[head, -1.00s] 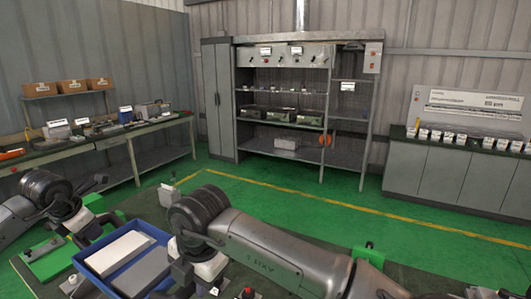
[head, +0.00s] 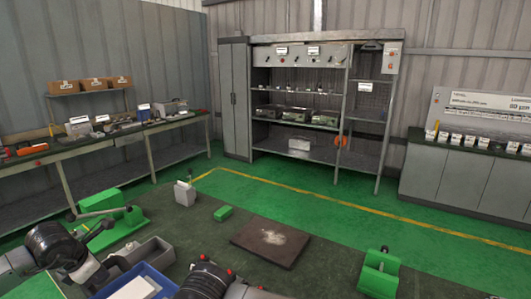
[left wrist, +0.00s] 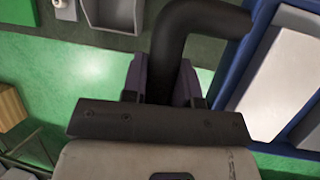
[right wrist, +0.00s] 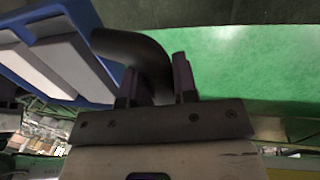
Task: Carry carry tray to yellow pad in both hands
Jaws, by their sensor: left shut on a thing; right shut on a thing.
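The carry tray (head: 163,276) is blue and cut off by the bottom edge of the head view. Pale flat blocks (head: 136,288) lie in it. In the left wrist view, my left gripper (left wrist: 162,78) is shut on a black curved handle (left wrist: 205,17) beside the blue tray wall (left wrist: 226,65). In the right wrist view, my right gripper (right wrist: 156,80) is shut on the other black curved handle (right wrist: 128,43), next to the tray (right wrist: 84,18). In the head view both grippers are mostly hidden or cut off. I cannot make out a yellow pad.
A green fixture (head: 379,274) stands at right; a grey bin (head: 150,252) and green machine (head: 105,215) are at left. A workbench (head: 110,140) and shelving (head: 320,110) stand behind.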

